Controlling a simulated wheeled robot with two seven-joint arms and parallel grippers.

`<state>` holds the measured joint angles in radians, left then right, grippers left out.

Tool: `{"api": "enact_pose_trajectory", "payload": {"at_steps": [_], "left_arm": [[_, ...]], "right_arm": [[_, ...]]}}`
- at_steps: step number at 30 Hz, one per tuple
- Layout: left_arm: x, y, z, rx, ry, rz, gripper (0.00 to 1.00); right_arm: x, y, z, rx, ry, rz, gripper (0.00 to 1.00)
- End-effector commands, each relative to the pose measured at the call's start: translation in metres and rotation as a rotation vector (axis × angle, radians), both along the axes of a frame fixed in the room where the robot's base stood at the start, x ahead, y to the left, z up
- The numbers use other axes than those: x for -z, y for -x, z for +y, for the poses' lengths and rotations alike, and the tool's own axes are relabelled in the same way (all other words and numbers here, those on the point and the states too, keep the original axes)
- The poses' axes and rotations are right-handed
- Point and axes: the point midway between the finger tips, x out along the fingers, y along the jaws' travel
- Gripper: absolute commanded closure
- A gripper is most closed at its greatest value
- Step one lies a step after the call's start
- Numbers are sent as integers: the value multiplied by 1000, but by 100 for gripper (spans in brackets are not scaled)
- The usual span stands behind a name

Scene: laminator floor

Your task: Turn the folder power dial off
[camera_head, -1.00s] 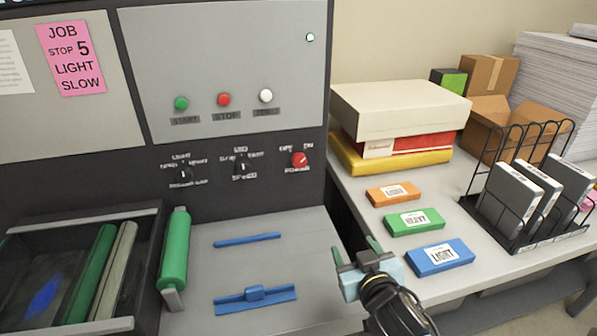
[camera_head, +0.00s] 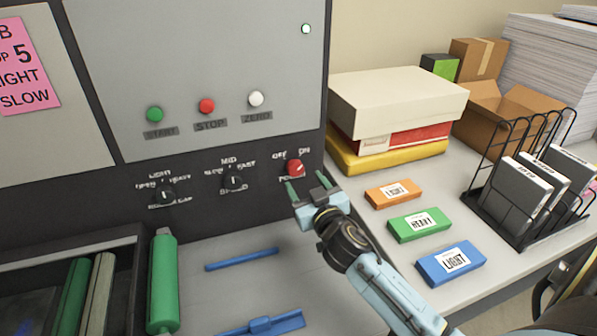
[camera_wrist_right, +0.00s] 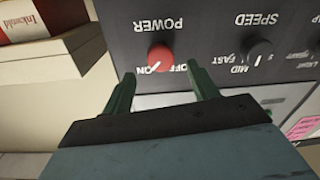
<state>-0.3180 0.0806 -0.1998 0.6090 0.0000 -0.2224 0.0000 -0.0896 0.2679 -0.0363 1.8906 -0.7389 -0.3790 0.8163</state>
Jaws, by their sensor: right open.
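The red power dial (camera_head: 295,168) sits on the dark lower band of the machine panel, under OFF and ON labels. It also shows in the right wrist view (camera_wrist_right: 160,57), where the panel appears upside down. Its pointer seems turned toward ON, but the mark is small. My right gripper (camera_head: 307,183) is open and empty, just in front of and slightly below the dial. In the wrist view its two green fingers (camera_wrist_right: 159,72) point at the panel on either side of the dial, apart from it. My left gripper is not in view.
The black speed dial (camera_head: 234,181) and another black dial (camera_head: 166,195) are left of the power dial. Green, red and white buttons sit above. Stacked boxes (camera_head: 400,105) stand close on the right. Orange, green and blue packs lie on the table (camera_head: 380,240).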

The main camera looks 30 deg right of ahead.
Motion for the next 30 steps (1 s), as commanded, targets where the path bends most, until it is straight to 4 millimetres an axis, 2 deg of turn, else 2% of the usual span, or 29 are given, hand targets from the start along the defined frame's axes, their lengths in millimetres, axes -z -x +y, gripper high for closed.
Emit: {"api": "enact_pose_trajectory", "payload": {"at_steps": [3, 7, 12, 21, 30], "left_arm": [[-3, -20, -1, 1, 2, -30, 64], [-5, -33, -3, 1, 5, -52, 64], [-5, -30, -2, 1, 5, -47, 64], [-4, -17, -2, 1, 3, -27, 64], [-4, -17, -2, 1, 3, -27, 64]], "right_arm": [[-1, -22, -4, 0, 3, 0, 41], [0, -37, -7, -1, 2, 0, 41], [0, -46, -9, -1, 0, 1, 41], [0, -47, -9, -1, 0, 0, 42], [0, -47, -9, -1, 0, 0, 81]]}}
